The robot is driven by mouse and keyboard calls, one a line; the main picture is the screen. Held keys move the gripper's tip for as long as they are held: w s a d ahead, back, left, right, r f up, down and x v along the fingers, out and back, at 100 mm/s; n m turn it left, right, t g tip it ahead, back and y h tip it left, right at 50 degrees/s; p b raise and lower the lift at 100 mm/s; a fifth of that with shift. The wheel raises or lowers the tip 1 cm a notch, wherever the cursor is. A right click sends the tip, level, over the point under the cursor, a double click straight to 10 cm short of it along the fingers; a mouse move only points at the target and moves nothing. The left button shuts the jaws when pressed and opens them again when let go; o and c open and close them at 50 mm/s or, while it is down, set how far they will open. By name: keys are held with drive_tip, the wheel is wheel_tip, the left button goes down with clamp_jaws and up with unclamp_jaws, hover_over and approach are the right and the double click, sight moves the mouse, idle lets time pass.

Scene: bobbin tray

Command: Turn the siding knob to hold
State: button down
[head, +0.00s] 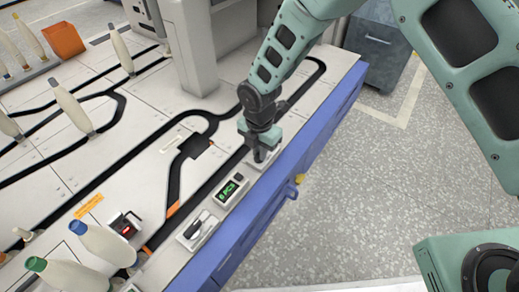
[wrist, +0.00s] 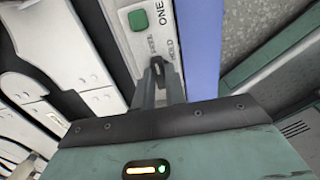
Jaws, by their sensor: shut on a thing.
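The siding knob (wrist: 157,67) is a small dark knob on a white panel (wrist: 137,45). The printed word HOLD shows beside it, to the right in the wrist view, with another partly hidden label above it. My gripper (wrist: 158,80) is shut on the knob, one finger on each side. In the head view my gripper (head: 261,153) points down at the panel near the blue table edge and hides most of the knob. The knob's exact pointing direction is hard to tell.
A green button (wrist: 138,20) sits by the word ONE. Along the same edge are a green-lit display (head: 230,190) and another dark-handled switch (head: 198,224). Bobbins (head: 72,107) stand on the tracked table to the left. A blue rail (head: 270,200) borders the open floor.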

drive_tip(key=shift+r, duration=0.1)
drive_tip(key=m+p, duration=0.2)
drive_tip(key=p, duration=0.1)
drive_tip(key=shift+s+r+m, duration=0.1)
drive_tip(key=shift+r+m, duration=0.05)
drive_tip(key=shift+m, duration=0.25)
drive_tip(key=m+p, duration=0.4)
drive_tip(key=m, duration=0.1)
drive_tip(key=shift+p, duration=0.4)
drive_tip(key=m+p, duration=0.3)
drive_tip(key=m, duration=0.2)
drive_tip(key=shift+s+d+m, duration=0.1)
drive_tip(key=shift+m, duration=0.3)
drive_tip(key=shift+f+m+p, duration=0.2)
drive_tip(key=shift+m+p, duration=0.6)
drive_tip(key=shift+m, duration=1.4)
drive_tip(key=c, duration=1.4)
unclamp_jaws()
drive_tip(key=shift+c, duration=0.2)
